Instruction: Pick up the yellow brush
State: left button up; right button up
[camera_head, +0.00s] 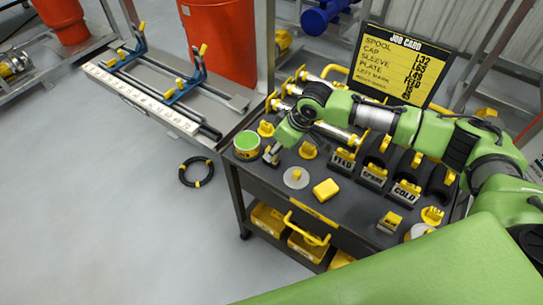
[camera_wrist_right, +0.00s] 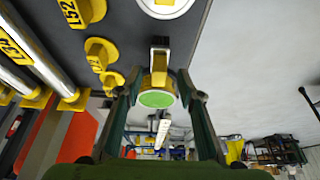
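A small yellow piece with a grey end, which looks like the yellow brush (camera_wrist_right: 159,66), lies between the fingers of my right gripper (camera_wrist_right: 157,78) in the right wrist view. Gaps seem to show on both sides of it, so the fingers look apart around it. Behind it is a round green-topped tin. In the head view my right gripper (camera_head: 271,154) is low over the cart's left end, beside the green-topped yellow tin (camera_head: 247,144); the brush is mostly hidden there. My left gripper is not in view.
The dark cart top (camera_head: 345,205) also carries a grey disc (camera_head: 296,178), a yellow block (camera_head: 326,189) and several labelled holders to the right. A job card board (camera_head: 402,65) stands behind. A black ring (camera_head: 196,171) lies on the otherwise open floor at left.

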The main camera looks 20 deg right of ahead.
aim_at(275, 163)
jog(key=shift+x, duration=1.15)
jog(key=shift+w+f, duration=0.2)
jog(key=shift+f, duration=0.05)
grip_shut()
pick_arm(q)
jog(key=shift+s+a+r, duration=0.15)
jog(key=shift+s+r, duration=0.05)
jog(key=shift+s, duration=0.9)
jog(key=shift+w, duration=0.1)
